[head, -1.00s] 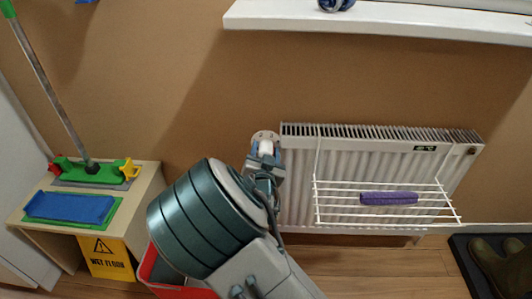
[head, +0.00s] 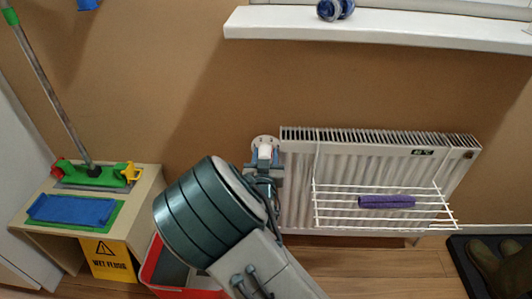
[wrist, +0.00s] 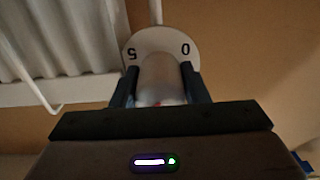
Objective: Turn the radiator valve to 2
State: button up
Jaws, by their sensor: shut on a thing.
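The radiator valve has a pale round dial plate (head: 264,140) at the radiator's upper left corner. In the wrist view the dial (wrist: 160,41) shows a 5 at left and a 0 at right, both upside down. The other numbers are hidden. The light grey valve knob (wrist: 161,76) stands in front of the dial, with a small red mark near its lower edge. My gripper (wrist: 158,72) is shut on the knob, one dark finger on each side. In the head view my gripper (head: 263,168) is at the valve, partly hidden by my arm.
A windowsill (head: 380,31) juts out above. A wooden shelf unit (head: 147,190), a yellow wet-floor sign (head: 110,262) and a red bin (head: 150,262) stand at left.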

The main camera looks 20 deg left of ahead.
jog(key=n+p, duration=0.2)
jog(key=n, duration=0.2)
jog(key=shift+r+n, duration=0.15)
jog(key=shift+n, duration=0.25)
jog(key=n+p, duration=0.2)
jog(key=n, duration=0.1)
jog(key=shift+d+n, duration=0.1)
jog(key=shift+n, duration=0.2)
jog(key=n+p, duration=0.2)
jog(key=n, duration=0.2)
jog(key=shift+n+p, duration=0.7)
jog(key=shift+n, duration=1)
jog(key=o, duration=0.7)
